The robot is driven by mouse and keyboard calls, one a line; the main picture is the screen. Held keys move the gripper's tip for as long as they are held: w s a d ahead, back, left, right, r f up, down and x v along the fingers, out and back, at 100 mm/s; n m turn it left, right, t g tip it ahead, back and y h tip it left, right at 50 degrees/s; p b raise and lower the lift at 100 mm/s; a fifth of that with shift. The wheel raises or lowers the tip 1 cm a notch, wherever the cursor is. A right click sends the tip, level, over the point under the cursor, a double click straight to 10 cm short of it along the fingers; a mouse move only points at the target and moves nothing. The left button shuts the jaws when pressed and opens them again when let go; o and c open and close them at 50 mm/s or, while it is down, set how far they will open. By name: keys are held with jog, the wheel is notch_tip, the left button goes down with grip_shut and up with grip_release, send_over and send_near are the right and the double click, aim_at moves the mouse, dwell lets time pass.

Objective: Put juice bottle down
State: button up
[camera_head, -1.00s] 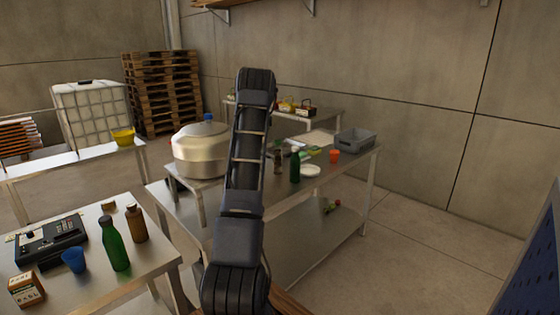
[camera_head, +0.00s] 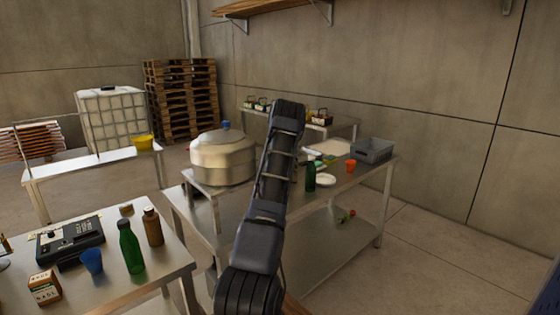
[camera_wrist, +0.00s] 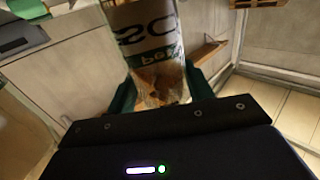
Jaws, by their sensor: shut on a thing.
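In the wrist view my gripper (camera_wrist: 160,92) has green fingers on both sides of a clear bottle (camera_wrist: 150,45) with a printed label and an orange-brown lower part. The fingers are shut on this bottle, and its upper end runs out of the picture. In the head view my arm reaches up and away over the middle metal table (camera_head: 325,198). My gripper and the held bottle are hidden there behind the arm.
The near-left table holds a green bottle (camera_head: 130,248), brown bottle (camera_head: 153,228) and blue cup (camera_head: 92,262).

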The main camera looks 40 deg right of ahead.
jog(key=shift+f, duration=2)
jog(key=shift+f, duration=0.15)
jog(key=o, duration=1.4)
jog(key=s+a+r, duration=0.1)
jog(key=r, duration=0.1)
jog(key=s+a+r, duration=0.1)
jog(key=r, duration=0.1)
jog(key=s+a+r, duration=0.1)
jog(key=a, duration=0.1)
jog(key=shift+s+r, duration=0.1)
jog(key=shift+r, duration=0.3)
jog(key=shift+o, duration=0.6)
jog(key=shift+d+r, duration=0.1)
jog(key=shift+r, duration=0.6)
